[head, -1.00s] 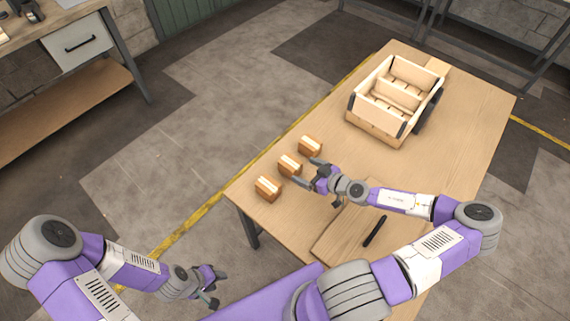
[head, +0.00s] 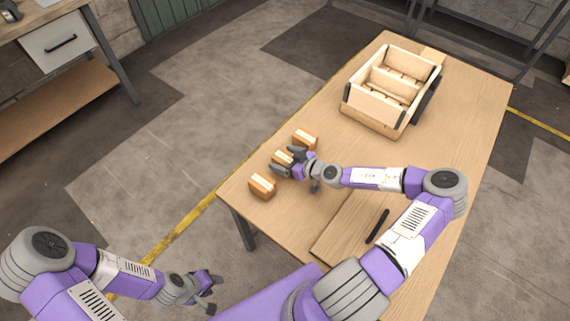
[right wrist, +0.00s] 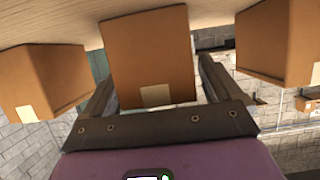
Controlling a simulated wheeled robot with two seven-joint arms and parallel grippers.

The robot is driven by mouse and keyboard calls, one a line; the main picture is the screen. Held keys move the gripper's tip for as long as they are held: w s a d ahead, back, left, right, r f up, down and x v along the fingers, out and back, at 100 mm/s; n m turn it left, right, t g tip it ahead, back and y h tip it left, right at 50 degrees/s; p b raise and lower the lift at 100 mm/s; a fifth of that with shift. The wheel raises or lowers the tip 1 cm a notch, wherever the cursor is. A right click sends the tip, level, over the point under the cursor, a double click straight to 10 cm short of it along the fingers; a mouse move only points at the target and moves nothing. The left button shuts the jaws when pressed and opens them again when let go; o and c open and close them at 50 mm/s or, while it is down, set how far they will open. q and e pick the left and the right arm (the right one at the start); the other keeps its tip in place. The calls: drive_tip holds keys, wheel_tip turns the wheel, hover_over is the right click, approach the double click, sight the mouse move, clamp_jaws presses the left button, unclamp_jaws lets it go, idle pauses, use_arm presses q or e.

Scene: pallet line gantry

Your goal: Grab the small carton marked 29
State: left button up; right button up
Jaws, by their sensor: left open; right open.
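Three small brown cartons stand in a row near the table's left edge: a near one (head: 262,187), a middle one (head: 281,157) and a far one (head: 306,138). No number is readable on any of them. My right gripper (head: 287,161) is open, with its fingers on either side of the middle carton. In the right wrist view the middle carton (right wrist: 150,52) sits between the two open fingers (right wrist: 155,95), with its neighbours outside them. Whether the fingers touch it I cannot tell. My left gripper (head: 213,293) is open and empty, off the table at lower left.
A wooden divided crate (head: 378,107) stands at the table's far end. A flat board (head: 345,235) with a black bar (head: 378,226) lies near the front. The table (head: 450,130) is clear at right. A workbench (head: 60,110) stands at upper left.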

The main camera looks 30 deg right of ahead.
drive_tip(key=c, duration=1.3)
drive_tip(key=shift+r, duration=0.1)
